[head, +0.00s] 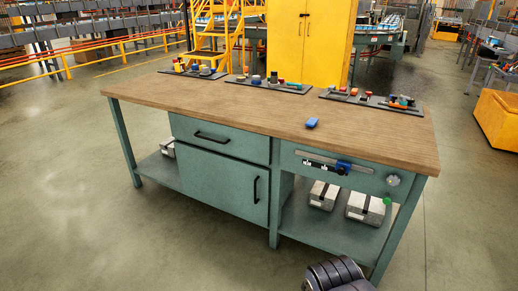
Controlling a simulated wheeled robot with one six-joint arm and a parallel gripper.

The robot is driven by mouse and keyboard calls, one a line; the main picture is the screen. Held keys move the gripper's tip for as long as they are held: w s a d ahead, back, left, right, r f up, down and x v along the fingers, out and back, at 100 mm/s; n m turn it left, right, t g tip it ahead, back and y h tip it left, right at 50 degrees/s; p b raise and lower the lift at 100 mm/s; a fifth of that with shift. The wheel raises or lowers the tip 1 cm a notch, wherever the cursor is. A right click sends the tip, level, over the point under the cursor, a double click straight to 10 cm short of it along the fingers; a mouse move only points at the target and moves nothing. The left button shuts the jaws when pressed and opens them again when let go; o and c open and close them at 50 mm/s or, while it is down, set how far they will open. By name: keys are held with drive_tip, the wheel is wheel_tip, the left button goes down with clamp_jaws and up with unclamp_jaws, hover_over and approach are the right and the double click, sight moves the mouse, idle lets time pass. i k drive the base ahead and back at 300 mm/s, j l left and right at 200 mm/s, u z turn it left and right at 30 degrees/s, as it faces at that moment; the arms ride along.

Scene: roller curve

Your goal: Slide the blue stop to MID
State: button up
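A blue stop (343,167) sits on a horizontal slide rail (312,157) on the front of the green workbench, at the right. It is right of the rail's middle. Small pale marks (322,167) show on a dark strip below the rail, left of the stop; their lettering is too small to read, so I cannot tell which is MID. A dark ribbed part of my arm shows at the bottom edge, below and apart from the bench. My gripper's fingers are not in view.
Right of the rail are a round grey dial (393,180) and a green knob (387,201). Grey boxes (365,207) sit on the lower shelf. The floor in front is clear.

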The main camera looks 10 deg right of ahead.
sight(342, 167)
drive_tip(key=i+j+z, duration=0.3)
drive_tip(key=i, duration=0.15)
drive_tip(key=i+j+z, duration=0.35)
drive_tip(key=i+l, duration=0.05)
